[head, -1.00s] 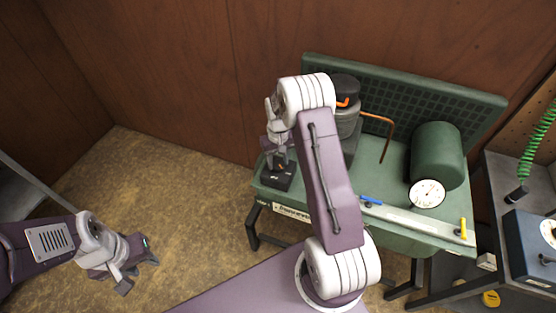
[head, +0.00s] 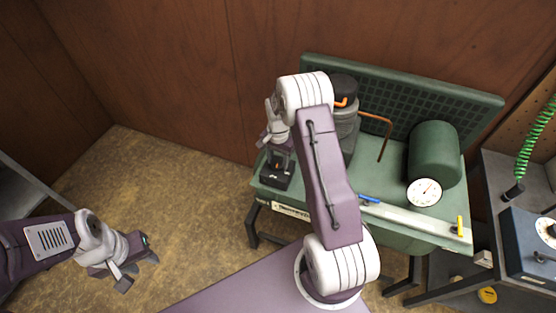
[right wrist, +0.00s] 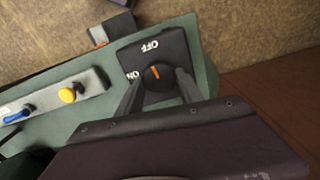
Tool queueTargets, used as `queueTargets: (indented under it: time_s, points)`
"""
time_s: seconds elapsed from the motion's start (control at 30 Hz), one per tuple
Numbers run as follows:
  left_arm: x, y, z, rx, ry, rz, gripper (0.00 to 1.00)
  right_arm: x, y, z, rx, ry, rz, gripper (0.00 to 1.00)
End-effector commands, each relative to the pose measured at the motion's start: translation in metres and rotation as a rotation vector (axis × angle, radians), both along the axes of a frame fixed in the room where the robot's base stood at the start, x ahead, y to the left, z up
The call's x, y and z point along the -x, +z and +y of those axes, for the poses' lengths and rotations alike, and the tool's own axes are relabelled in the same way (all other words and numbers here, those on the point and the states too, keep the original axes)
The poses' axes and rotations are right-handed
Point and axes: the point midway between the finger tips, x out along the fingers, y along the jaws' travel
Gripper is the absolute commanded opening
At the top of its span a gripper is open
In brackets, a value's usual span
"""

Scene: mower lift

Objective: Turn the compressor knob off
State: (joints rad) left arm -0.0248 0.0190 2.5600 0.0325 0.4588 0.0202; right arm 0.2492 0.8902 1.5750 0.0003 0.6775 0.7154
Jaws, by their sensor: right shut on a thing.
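The compressor knob (right wrist: 158,81) is a black dial with an orange mark, on a dark switch box (right wrist: 172,46) lettered OFF and ON. In the right wrist view the mark points up toward the OFF lettering. My right gripper (right wrist: 160,76) is shut on the knob, one finger on each side. In the head view the switch box (head: 277,178) sits at the left end of the green compressor bench (head: 398,160), with my right gripper (head: 279,160) above it, partly hiding the knob. My left gripper (head: 139,271) is open and empty over the floor.
A workbench with a blue box (head: 530,243) stands at right. Floor at left is clear.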

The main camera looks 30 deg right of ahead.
Motion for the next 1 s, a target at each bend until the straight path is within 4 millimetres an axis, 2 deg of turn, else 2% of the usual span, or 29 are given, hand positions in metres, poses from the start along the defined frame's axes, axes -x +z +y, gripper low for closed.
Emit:
queueTargets:
  time_s: [0.33, 0.8, 0.83, 0.9, 1.0]
  points:
    - [0.0, 0.0014, 0.0, 0.0, 0.0, 0.0, 0.36, -0.0014, 0.0015, -0.0012, 0.002, -0.1, -0.006, 0.03]
    - [-0.0001, 0.0014, 0.0, 0.0, 0.0, 0.0, 0.36, -0.0015, 0.0016, -0.0011, 0.002, -0.113, -0.006, 0.03]
    - [0.0, 0.0014, 0.0, 0.0, 0.0, 0.0, 0.36, -0.0015, 0.0016, -0.0011, 0.002, -0.113, -0.006, 0.46]
    - [-0.0001, 0.0014, 0.0, 0.0, 0.0, 0.0, 0.36, -0.0013, 0.0015, -0.001, 0.001, -0.113, -0.006, 0.65]
    - [-0.0001, 0.0014, 0.0, 0.0, 0.0, 0.0, 0.36, -0.0008, 0.0011, -0.0009, 0.001, -0.112, -0.004, 0.65]
